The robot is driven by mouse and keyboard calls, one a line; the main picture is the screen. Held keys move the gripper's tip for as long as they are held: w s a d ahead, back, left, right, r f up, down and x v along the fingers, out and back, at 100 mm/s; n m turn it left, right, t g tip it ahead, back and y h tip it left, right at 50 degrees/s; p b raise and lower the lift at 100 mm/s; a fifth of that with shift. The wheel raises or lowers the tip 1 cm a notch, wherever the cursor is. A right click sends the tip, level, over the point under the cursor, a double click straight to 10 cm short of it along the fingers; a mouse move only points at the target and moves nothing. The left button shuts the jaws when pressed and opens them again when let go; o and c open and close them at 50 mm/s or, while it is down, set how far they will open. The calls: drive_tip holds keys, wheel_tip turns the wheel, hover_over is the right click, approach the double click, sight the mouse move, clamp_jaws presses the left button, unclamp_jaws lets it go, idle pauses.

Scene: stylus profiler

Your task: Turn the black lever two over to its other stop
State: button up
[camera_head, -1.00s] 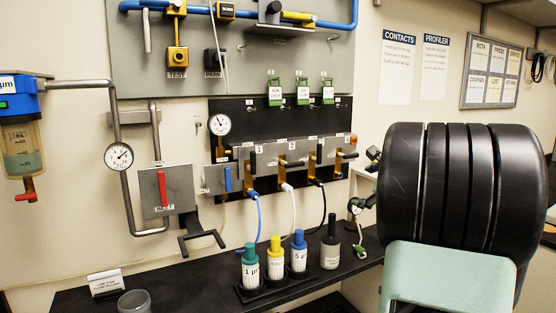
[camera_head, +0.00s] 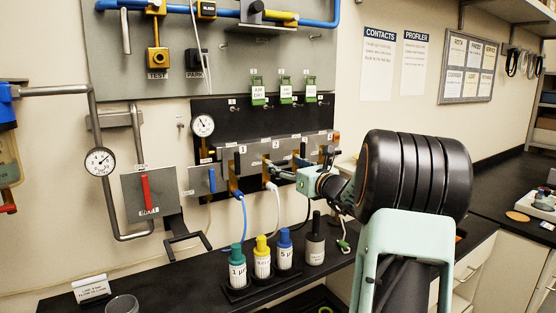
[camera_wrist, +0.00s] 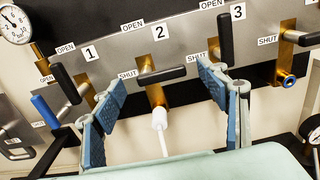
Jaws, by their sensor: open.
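Black lever two (camera_wrist: 165,75) sits under the "2" label on the grey valve panel (camera_wrist: 185,33). In the head view my gripper (camera_head: 285,174) is at the panel's front, near valve two, and partly covers the right-hand valves.
Lever one (camera_wrist: 64,84) is close beside the left finger, and upright lever three (camera_wrist: 225,36) is close above the right finger. A blue lever (camera_wrist: 45,111) is farther left.

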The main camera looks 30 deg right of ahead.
sight(280, 162)
drive_tip(key=shift+w+p, duration=0.4)
drive_tip(key=shift+w, duration=1.9)
drive_tip(key=c, duration=1.2)
drive_tip(key=shift+o, duration=0.2)
